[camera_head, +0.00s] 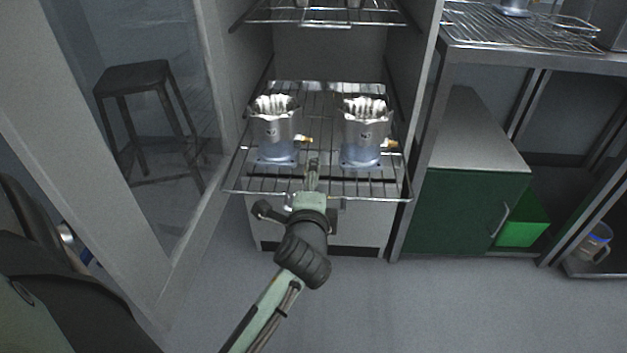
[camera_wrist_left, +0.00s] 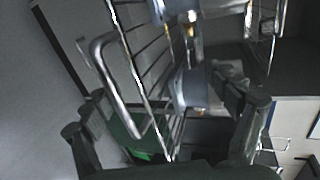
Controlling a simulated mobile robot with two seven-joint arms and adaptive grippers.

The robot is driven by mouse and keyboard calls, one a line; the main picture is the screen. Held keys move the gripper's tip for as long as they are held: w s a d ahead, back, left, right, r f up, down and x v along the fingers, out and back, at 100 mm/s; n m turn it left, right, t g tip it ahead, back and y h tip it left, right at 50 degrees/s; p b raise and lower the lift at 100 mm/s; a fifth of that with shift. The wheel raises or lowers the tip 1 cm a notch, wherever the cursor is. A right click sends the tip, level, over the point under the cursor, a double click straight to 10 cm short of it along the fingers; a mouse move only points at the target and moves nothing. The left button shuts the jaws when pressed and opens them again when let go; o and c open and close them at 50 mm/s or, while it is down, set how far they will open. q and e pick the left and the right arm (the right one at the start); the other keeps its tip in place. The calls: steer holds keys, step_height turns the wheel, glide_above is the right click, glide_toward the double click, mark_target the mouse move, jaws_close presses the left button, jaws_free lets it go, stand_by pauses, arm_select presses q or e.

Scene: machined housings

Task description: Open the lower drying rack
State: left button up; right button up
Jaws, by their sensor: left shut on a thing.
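The lower drying rack (camera_head: 230,181) is a wire shelf in the open cabinet, and its front part stands out past the cabinet's front. Two shiny machined housings (camera_head: 275,134) (camera_head: 363,138) stand upright on it, side by side, each with a brass fitting. My left gripper (camera_head: 311,192) is at the middle of the rack's front edge, shut on the rack's handle, which it mostly hides in the head view. The left wrist view shows the looped handle (camera_wrist_left: 122,88) between the gripper fingers, with the rack wires and housings beyond. My right gripper is not in view.
An upper wire rack (camera_head: 330,22) with things on it is above. A glass door (camera_head: 180,110) stands open at left, with a stool (camera_head: 135,78) behind it. A metal table (camera_head: 530,62) and green cabinet (camera_head: 465,210) stand at right. The floor in front is clear.

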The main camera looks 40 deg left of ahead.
arm_select(q)
steer(key=r, duration=0.2)
steer(key=s+r, duration=0.1)
steer(key=shift+s+d+t, duration=0.1)
steer(key=shift+d+t, duration=0.2)
steer(key=shift+d, duration=0.05)
steer(key=shift+s+d+p, duration=0.3)
steer(key=shift+s+d, duration=0.1)
steer(key=shift+s, duration=0.2)
steer(key=c, duration=0.5)
steer(key=shift+o, duration=1.2)
steer(key=shift+v, duration=0.85)
steer(key=shift+s+d+r, duration=0.2)
steer(key=shift+s+r, duration=0.05)
steer(key=c, duration=0.5)
steer(key=shift+s+d, duration=0.1)
steer(key=shift+s, duration=0.05)
steer(key=shift+f+p, duration=0.3)
steer(key=shift+f, duration=0.1)
